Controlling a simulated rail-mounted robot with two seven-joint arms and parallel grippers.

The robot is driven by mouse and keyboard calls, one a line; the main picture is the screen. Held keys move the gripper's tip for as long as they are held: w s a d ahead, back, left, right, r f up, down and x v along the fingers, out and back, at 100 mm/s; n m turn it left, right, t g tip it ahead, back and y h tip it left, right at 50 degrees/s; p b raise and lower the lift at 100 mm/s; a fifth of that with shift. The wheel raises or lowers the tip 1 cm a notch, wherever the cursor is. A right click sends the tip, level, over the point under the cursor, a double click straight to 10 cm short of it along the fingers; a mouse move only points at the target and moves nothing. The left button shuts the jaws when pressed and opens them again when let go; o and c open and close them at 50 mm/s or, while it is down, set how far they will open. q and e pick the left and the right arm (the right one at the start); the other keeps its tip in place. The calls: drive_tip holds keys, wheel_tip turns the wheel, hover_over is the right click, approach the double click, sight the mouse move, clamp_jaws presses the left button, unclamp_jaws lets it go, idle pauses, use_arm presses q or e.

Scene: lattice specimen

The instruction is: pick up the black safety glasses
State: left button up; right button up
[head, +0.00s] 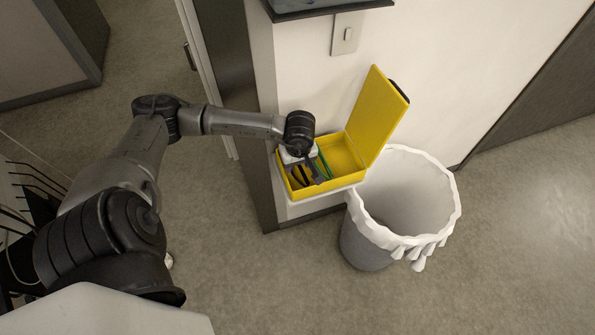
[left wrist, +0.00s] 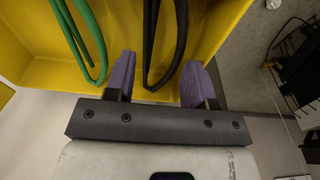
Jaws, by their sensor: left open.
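The black safety glasses (head: 301,175) lie in the open yellow box (head: 347,152), partly hidden by my left gripper (head: 312,170). In the left wrist view, the black glasses (left wrist: 148,40) show as two dark arms joined by a bend. My left gripper (left wrist: 160,72) is open, with its purple fingers on either side of that bend. Whether either finger touches it I cannot tell. Green glasses (head: 324,163) lie beside the black ones; in the left wrist view the green glasses (left wrist: 84,35) are left of the left finger. My right gripper is not in view.
The box's raised lid (head: 377,115) stands at its right, against the white wall (head: 440,50). A bin with a white liner (head: 405,165) stands right of and below the box. The box walls (left wrist: 45,75) are close around the gripper. The floor (head: 510,240) at right is clear.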

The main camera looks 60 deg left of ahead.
sight(297, 167)
use_arm(q)
wheel_tip(297, 167, down, 4)
drive_tip(key=shift+a+r+b, duration=0.15)
drive_tip(key=shift+r+b, duration=0.05)
drive_tip(key=shift+b, duration=0.2)
drive_tip(key=shift+r, duration=0.1)
drive_tip(key=shift+c, duration=0.2)
drive_tip(key=c, duration=0.5)
drive_tip(key=shift+c, duration=0.2)
